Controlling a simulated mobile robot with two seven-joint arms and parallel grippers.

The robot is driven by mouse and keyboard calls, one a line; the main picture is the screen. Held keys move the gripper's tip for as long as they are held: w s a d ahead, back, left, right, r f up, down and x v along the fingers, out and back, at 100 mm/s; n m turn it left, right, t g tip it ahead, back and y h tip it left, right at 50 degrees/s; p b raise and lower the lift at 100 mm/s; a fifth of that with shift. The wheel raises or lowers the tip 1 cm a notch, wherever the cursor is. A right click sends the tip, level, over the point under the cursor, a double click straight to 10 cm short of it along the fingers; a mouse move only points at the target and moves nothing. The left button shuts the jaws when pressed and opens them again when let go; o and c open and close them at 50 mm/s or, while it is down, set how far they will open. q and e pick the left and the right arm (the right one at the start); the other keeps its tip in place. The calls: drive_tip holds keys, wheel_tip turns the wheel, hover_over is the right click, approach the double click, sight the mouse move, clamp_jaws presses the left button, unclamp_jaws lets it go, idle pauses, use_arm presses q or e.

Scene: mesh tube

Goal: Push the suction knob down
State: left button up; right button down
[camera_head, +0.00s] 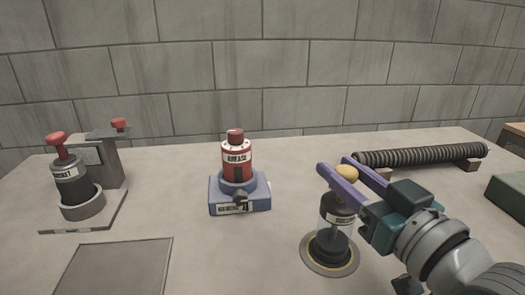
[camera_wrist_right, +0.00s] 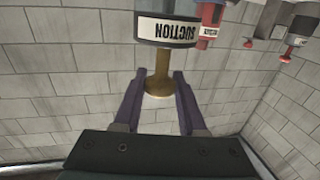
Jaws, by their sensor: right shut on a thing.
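The suction unit is a dark cylinder (camera_head: 337,208) labelled SUCTION in the wrist view (camera_wrist_right: 165,30). It stands upright on a round base (camera_head: 330,258). Its yellow-brass knob (camera_head: 347,171) is at the top, with the stem showing between the cylinder and the knob in the upside-down wrist view (camera_wrist_right: 158,92). My right gripper (camera_head: 334,168) has its purple fingers on either side of the knob and is shut on it. In the head view, one finger and the gripper body partly cover the cylinder. My left gripper is not in view.
A red grease bottle (camera_head: 236,158) stands in a blue holder (camera_head: 254,188) left of the suction unit. A red-knobbed cylinder (camera_head: 72,180) stands at far left by a grey bracket (camera_head: 106,165). A ribbed hose (camera_head: 420,154) lies behind my right gripper. A flat grey plate (camera_head: 115,268) lies front left.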

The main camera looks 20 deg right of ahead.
drive_tip(key=shift+f, duration=0.45)
drive_tip(key=c, duration=0.7)
unclamp_jaws()
drive_tip(key=shift+o, duration=1.2)
drive_tip(key=shift+s, duration=0.1)
drive_tip(key=shift+s, duration=0.3)
drive_tip(key=s, duration=0.9)
drive_tip(key=shift+p, duration=0.35)
